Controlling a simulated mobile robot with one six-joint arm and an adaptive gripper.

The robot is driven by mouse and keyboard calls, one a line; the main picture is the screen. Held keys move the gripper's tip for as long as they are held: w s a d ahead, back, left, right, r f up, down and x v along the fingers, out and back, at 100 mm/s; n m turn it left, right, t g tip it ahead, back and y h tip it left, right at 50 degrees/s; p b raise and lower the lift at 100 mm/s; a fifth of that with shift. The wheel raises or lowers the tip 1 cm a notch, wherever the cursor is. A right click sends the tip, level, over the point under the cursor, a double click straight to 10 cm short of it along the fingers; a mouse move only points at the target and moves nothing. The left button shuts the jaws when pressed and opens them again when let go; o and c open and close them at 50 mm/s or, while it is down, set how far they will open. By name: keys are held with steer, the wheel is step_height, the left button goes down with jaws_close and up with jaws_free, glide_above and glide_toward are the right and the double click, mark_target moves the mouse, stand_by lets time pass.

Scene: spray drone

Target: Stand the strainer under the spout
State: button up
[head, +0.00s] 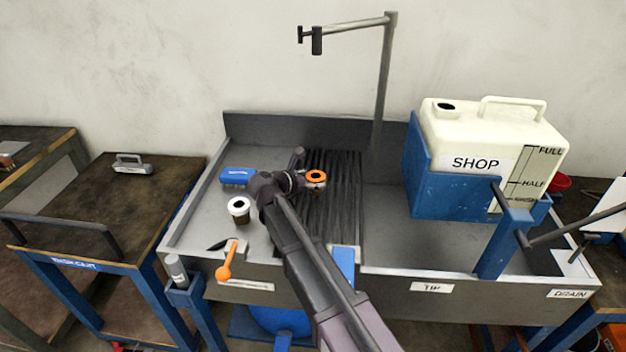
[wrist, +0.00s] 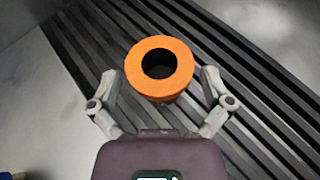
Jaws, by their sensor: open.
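An orange-rimmed round piece with a dark round opening, which looks like the strainer (head: 316,174), stands upright on the black ribbed rack. It also shows in the wrist view (wrist: 160,50). My gripper (head: 308,179) is open, its fingers on either side of the orange piece in the wrist view (wrist: 161,82). I cannot tell whether they touch it. A white-rimmed cup (head: 239,205) with a dark body stands left of my arm. An overhead pipe ends in a black downward spout (head: 316,42), high above the sink.
The ribbed rack (head: 345,215) lies in the grey sink bench. A blue brush (head: 235,175) and orange spoon-like tool (head: 226,265) lie at left. A cream SHOP tank (head: 450,130) in a blue cradle (head: 440,187) fills the right. Bare metal lies between rack and tank.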

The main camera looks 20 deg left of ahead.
steer(key=shift+r, duration=0.15)
steer(key=shift+s+a+r+p, duration=0.1)
steer(key=shift+s+r+p, duration=0.05)
steer(key=shift+p, duration=0.15)
steer(key=p+v, duration=0.3)
steer(key=v, duration=0.6)
steer(key=shift+s+a+r+p, duration=0.1)
steer(key=shift+s+r+p, duration=0.15)
steer(key=shift+p, duration=0.15)
steer(key=shift+v, duration=1)
